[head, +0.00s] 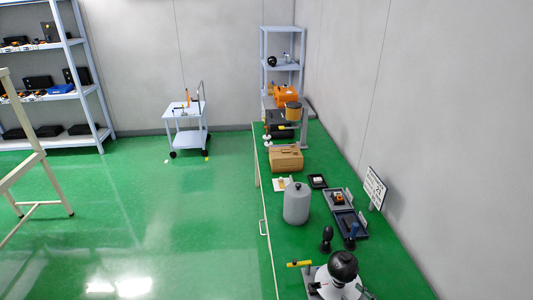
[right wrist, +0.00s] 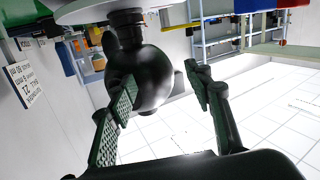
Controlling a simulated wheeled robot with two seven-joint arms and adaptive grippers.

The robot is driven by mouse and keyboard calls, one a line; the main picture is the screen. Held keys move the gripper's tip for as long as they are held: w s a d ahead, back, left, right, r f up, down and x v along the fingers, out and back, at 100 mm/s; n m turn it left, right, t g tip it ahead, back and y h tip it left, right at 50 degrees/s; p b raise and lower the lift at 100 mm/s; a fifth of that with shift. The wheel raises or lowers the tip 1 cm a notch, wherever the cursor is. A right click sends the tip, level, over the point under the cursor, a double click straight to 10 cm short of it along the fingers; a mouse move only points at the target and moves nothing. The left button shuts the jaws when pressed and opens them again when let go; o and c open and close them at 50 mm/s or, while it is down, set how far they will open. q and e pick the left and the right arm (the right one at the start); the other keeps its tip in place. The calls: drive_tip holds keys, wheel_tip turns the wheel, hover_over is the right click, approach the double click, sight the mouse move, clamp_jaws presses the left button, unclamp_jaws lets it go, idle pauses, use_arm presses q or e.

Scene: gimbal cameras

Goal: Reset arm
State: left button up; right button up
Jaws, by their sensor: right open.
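My right gripper (right wrist: 163,98) shows in the right wrist view with its two green-padded fingers spread apart and nothing clasped. A black ball-shaped thing with a neck (right wrist: 150,75) is beyond the fingers, partly covered by the left one. It joins a pale disc (right wrist: 90,10) at the top of that view. In the head view a similar black ball (head: 343,264) sits over a white disc (head: 335,287) at the bottom. I cannot make out my right gripper in the head view. My left gripper is in neither view.
A white cart (head: 186,118) and shelves (head: 45,95) stand at the back. Green floor (head: 150,215) between is clear.

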drive_tip(key=s+f+m+h, duration=0.1)
drive_tip(key=h, duration=0.1)
drive_tip(key=f+m+h, duration=0.1)
drive_tip(key=h, duration=0.1)
drive_tip(key=s+f+m+h, duration=0.1)
drive_tip(key=m+h, duration=0.1)
drive_tip(key=shift+s+d+f+g, duration=0.3)
drive_tip(key=shift+s+f, duration=0.05)
drive_tip(key=s+f+g+h, duration=0.1)
drive_tip(key=s, duration=0.1)
drive_tip(key=s+d+f+m+g+h, duration=0.1)
drive_tip(key=s, duration=0.2)
drive_tip(key=s+m+g+h, duration=0.1)
drive_tip(key=s, duration=0.1)
drive_tip(key=shift+s+d+f, duration=0.2)
drive_tip(key=shift+d+f, duration=0.2)
drive_tip(key=s+m+g+h, duration=0.1)
drive_tip(key=s+g, duration=0.6)
drive_tip(key=s, duration=1.4)
wheel_tip(320, 180, down, 31)
drive_tip(key=s+a+g+b, duration=0.1)
drive_tip(key=s+g, duration=0.1)
drive_tip(key=s, duration=0.1)
drive_tip(key=s+f+g+b, duration=0.1)
drive_tip(key=s+f, duration=1.8)
drive_tip(key=shift+f+n+y+b, duration=0.3)
drive_tip(key=shift+n, duration=0.1)
